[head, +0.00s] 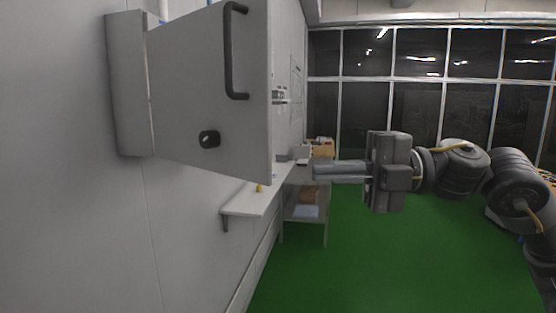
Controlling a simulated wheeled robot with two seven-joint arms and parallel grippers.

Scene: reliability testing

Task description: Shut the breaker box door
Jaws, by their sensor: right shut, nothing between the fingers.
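The breaker box (128,85) is a grey metal box on the white wall at the left of the head view. Its door (190,75) stands wide open, swung out from the wall toward the middle of the picture. The door has a black bar handle (231,50) and a dark round knob (209,139) below it. My right gripper (316,170) comes in from the right, its fingers pointing left. It is shut and empty, to the right of the door's free edge and apart from it. My left gripper is not in view.
A small white wall shelf (248,203) with a yellow item juts out below the door. Behind it stands a grey table (325,211) with boxes on it. The green floor (400,260) is clear. Dark windows (420,105) line the back.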

